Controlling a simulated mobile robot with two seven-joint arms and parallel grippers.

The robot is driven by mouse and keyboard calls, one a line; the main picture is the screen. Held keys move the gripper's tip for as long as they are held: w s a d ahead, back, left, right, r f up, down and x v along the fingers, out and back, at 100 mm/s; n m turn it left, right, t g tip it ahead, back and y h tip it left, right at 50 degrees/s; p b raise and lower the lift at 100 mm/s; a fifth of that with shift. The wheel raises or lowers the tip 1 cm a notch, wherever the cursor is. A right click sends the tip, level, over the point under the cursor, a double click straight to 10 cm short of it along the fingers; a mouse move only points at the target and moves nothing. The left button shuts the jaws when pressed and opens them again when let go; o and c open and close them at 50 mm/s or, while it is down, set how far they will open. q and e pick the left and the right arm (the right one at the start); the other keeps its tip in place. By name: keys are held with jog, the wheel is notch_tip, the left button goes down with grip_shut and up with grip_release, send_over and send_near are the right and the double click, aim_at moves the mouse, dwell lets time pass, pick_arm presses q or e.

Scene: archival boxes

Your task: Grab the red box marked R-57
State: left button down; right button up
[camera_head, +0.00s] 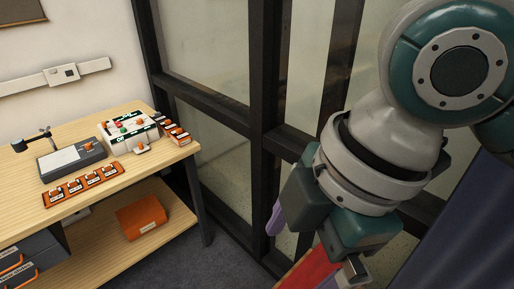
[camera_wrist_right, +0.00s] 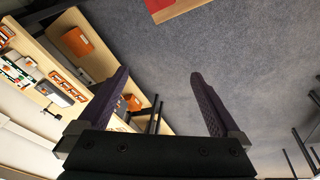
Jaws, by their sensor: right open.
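A red box (camera_wrist_right: 172,8) with a tan edge shows at the top of the right wrist view, cut off by the frame. A red surface (camera_head: 312,272), likely the same box, shows at the bottom of the head view, partly hidden by my right arm. No R-57 marking is readable on it. My right gripper (camera_wrist_right: 160,76) is open, with nothing between its purple fingers. The box lies beyond the fingertips in the wrist view, apart from them. My left gripper is in neither view.
A wooden table (camera_head: 28,228) stands at left, with a white-and-green box (camera_head: 130,130), a grey device (camera_head: 72,160) and orange-labelled strips on top. An orange box (camera_head: 142,217) lies on its lower shelf. Dark-framed glass panels stand behind. Grey carpet (camera_wrist_right: 240,50) is open.

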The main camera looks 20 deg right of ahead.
jog(key=w+d+f+n+h+b, duration=0.1)
jog(key=w+d+f+n+b, duration=0.15)
jog(key=f+b, duration=0.3)
jog(key=w+d+f+n+h+b, duration=0.1)
jog(key=d+f+n+b, duration=0.15)
jog(key=f+b, duration=0.3)
jog(key=g+b, duration=0.2)
jog(key=b, duration=0.4)
send_over(312, 276)
jog(key=f, duration=0.3)
jog(key=shift+s+a+f+n, duration=0.25)
jog(key=shift+a+n, duration=0.05)
jog(key=shift+n, duration=0.1)
jog(key=shift+w+d+f+h+b, duration=0.15)
jog(key=shift+d+h+b, duration=0.2)
jog(key=shift+d, duration=0.15)
notch_tip(312, 276, down, 4)
jog(key=shift+f, duration=0.1)
jog(key=f, duration=0.5)
jog(key=shift+a+f+b, duration=0.1)
jog(key=shift+a+b, duration=0.1)
jog(key=shift+b, duration=0.15)
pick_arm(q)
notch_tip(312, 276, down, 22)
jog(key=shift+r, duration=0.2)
pick_arm(e)
jog(key=shift+w, duration=0.1)
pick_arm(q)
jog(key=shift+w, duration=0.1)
